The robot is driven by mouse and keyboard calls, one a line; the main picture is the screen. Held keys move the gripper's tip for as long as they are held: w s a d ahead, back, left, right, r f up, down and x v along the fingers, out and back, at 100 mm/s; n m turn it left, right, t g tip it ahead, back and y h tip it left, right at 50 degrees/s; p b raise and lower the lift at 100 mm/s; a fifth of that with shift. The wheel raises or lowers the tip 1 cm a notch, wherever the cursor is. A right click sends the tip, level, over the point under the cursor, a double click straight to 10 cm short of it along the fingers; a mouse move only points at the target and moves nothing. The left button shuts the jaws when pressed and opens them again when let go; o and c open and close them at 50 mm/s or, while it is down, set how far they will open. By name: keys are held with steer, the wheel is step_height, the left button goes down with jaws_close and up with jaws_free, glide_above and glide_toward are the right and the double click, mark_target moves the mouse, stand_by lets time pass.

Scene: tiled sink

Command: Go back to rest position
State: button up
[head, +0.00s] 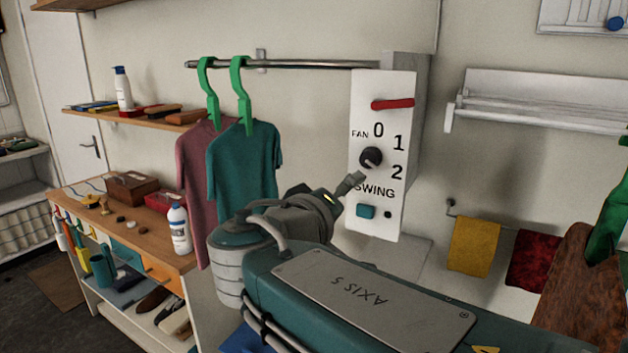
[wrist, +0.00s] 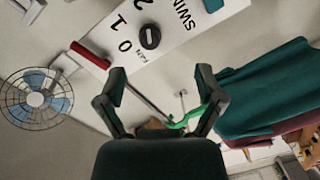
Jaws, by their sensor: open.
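My gripper (wrist: 158,100) is open and empty in the wrist view, with its two dark fingers spread apart. In the head view my gripper (head: 352,188) shows only in part beyond my arm, just in front of the white control panel (head: 370,95). The panel carries a black knob (head: 371,157), a red bar (head: 393,104) and a teal button (head: 366,211). The knob also shows in the wrist view (wrist: 150,37), beyond the fingertips. I cannot tell from these frames whether a finger touches the panel.
A teal shirt (head: 243,165) and a maroon shirt (head: 193,170) hang from a metal rail (head: 290,64) on green hangers, left of my arm. A wooden-topped bench (head: 120,215) stands at left. A fan (wrist: 36,98) shows in the wrist view. Cloths (head: 473,246) hang at right.

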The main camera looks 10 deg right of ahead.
steer(key=s+d+f+m+g+y, duration=0.25)
steer(key=s+d+f+g, duration=0.4)
steer(key=d+f, duration=0.4)
steer(key=s+a+f+m+g+y, duration=0.1)
steer(key=s+a+f+y, duration=0.3)
steer(key=s+f+y, duration=0.4)
step_height(320, 180, down, 4)
steer(key=s+m, duration=0.1)
steer(key=s, duration=0.1)
steer(key=shift+s+a+f+g, duration=0.15)
steer(key=shift+s+a+g, duration=0.05)
steer(key=shift+s+g, duration=0.15)
